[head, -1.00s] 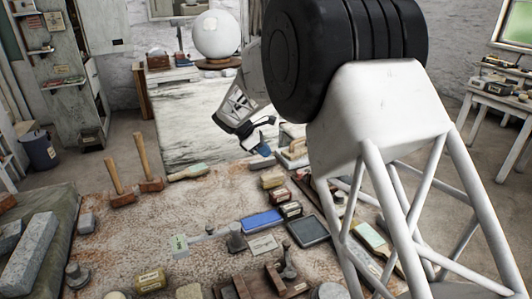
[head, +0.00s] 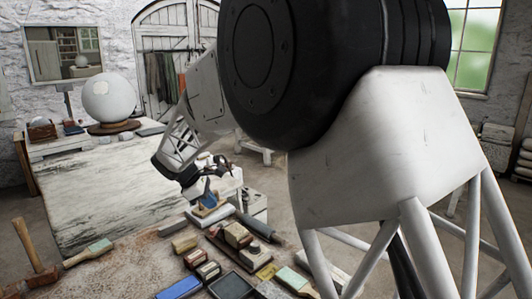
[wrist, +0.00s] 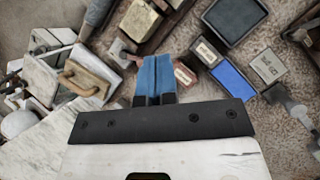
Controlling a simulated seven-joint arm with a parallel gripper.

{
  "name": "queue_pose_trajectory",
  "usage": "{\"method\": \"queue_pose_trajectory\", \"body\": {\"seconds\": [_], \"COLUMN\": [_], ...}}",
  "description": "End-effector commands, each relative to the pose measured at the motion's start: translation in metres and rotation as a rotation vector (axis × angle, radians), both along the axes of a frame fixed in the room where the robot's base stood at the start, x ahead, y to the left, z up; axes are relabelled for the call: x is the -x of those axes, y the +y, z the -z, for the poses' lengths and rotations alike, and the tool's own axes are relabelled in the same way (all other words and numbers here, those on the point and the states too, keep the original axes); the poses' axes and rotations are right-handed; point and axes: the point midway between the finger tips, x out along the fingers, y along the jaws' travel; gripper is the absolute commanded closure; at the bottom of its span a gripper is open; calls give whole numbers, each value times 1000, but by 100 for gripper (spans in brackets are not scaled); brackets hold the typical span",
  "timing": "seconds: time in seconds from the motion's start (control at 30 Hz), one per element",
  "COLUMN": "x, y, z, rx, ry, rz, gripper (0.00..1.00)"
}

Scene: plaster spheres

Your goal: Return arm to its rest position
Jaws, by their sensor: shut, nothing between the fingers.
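My gripper (head: 208,194) shows in the head view beyond the big black joint of my arm, low over the far part of the cluttered bench. In the wrist view its two blue fingers (wrist: 153,80) are pressed together with nothing between them. Below the fingers in that view lie small labelled blocks, one of them a reddish-brown block (wrist: 184,75). The fingers look apart from these things. My own arm hides much of the right side of the head view.
A wooden-handled float (wrist: 88,78) lies near the gripper. Behind, a white sphere (head: 109,98) stands on a round base on a pale table (head: 100,190).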

Motion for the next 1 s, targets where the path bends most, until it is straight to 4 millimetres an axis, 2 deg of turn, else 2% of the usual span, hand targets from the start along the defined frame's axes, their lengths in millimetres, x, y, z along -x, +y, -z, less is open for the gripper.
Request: {"method": "queue_pose_trajectory", "body": {"seconds": [0.03,0.1,0.5,0.7,1.0], "x": [6,15,82,122,188], "y": [-17,-37,-145,-192,-253], "z": [-9,-18,-58,-71,-81], "rx": [-20,-49,-202,-275,-381], "ry": [-12,-27,-117,-163,-235], "rz": [36,85,381,533,762], "gripper": [100,100,100,100,100]}}
